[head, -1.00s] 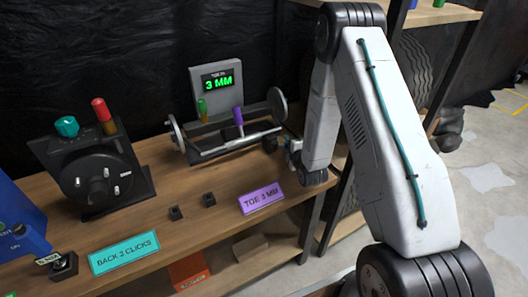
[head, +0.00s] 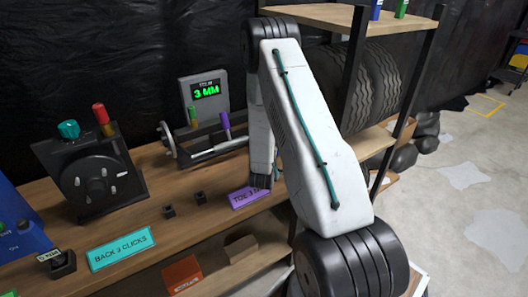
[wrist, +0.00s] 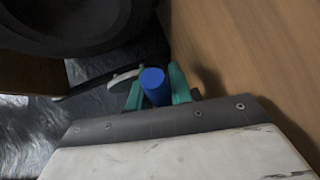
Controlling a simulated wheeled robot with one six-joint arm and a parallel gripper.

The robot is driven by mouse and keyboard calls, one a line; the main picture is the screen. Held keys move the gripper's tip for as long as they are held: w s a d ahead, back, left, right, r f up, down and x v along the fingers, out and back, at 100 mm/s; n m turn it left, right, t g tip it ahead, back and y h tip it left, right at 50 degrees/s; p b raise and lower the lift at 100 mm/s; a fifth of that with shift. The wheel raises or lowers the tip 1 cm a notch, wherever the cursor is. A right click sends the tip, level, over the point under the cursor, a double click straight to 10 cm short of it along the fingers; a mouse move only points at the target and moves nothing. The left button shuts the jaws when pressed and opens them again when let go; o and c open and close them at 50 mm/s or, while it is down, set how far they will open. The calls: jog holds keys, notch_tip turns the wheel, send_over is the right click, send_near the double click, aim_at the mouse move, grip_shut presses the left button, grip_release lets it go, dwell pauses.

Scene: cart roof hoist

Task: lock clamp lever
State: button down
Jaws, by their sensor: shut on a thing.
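In the wrist view, my gripper (wrist: 158,88) has two teal fingers shut on a blue cylinder (wrist: 153,80). Its lower part is hidden, so I cannot tell whether it is a lever handle or a loose piece. In the head view my gripper is hidden behind my arm. A grey toe gauge (head: 206,94) reading 3 MM stands on the bench behind a metal bar fixture (head: 205,150). A purple lever (head: 225,121) and a green one (head: 192,115) stand upright there. The fixture's right end is covered by my arm. No lever is labelled as the clamp lever.
A black dial unit (head: 95,180) with teal and red knobs stands left on the bench. A purple sign (head: 240,198), partly covered by my arm, and a teal BACK 2 CLICKS sign (head: 121,248) sit along the front edge. Dark tyres (head: 375,85) stand on the right shelf.

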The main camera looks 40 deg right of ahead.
jog(key=shift+s+f, duration=0.1)
jog(key=shift+s, duration=0.05)
jog(key=c, duration=1.3)
grip_release()
jog(key=shift+o, duration=0.2)
